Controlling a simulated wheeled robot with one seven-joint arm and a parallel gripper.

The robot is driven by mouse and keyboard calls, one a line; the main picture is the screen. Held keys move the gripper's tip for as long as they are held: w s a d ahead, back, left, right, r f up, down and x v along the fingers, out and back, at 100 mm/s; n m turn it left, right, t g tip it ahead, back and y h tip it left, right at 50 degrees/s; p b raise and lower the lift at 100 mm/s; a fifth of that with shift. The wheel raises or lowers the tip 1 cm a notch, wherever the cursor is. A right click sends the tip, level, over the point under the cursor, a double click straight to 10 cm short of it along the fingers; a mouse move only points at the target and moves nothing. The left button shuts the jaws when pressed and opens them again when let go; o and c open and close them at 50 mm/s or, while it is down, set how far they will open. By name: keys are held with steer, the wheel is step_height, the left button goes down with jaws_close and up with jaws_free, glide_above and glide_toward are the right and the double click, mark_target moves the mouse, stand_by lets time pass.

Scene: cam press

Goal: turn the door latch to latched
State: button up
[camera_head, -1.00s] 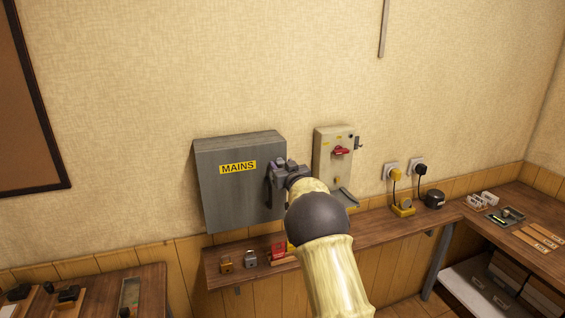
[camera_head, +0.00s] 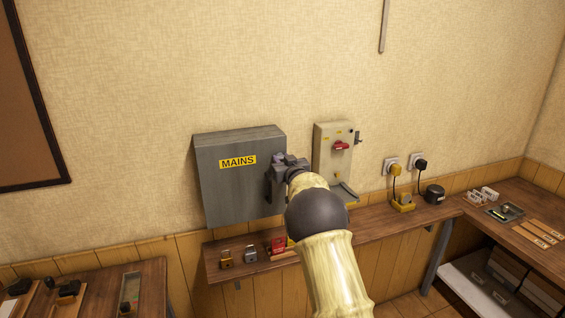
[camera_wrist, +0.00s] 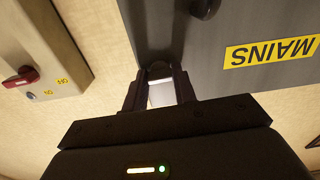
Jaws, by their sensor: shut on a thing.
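The grey box (camera_head: 225,190) with the yellow MAINS label (camera_head: 238,161) hangs on the wall, its door closed. In the wrist view the door face (camera_wrist: 230,85) fills the upper right and the label (camera_wrist: 272,51) appears upside down. My gripper (camera_head: 280,172) is at the door's right edge. In the wrist view my gripper (camera_wrist: 160,82) is shut on a small pale metal piece, the door latch (camera_wrist: 161,94), with a finger on each side. The fingers hide most of the latch, so its exact angle cannot be told.
A beige switch box (camera_head: 326,160) with a red handle (camera_head: 340,146) is just right of my gripper.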

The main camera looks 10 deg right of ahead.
steer(key=shift+f+n, duration=0.2)
steer(key=shift+n, duration=0.1)
steer(key=shift+r+n+b, duration=0.15)
steer(key=shift+n+b, duration=6.55)
steer(key=shift+n, duration=1)
steer(key=o, duration=1)
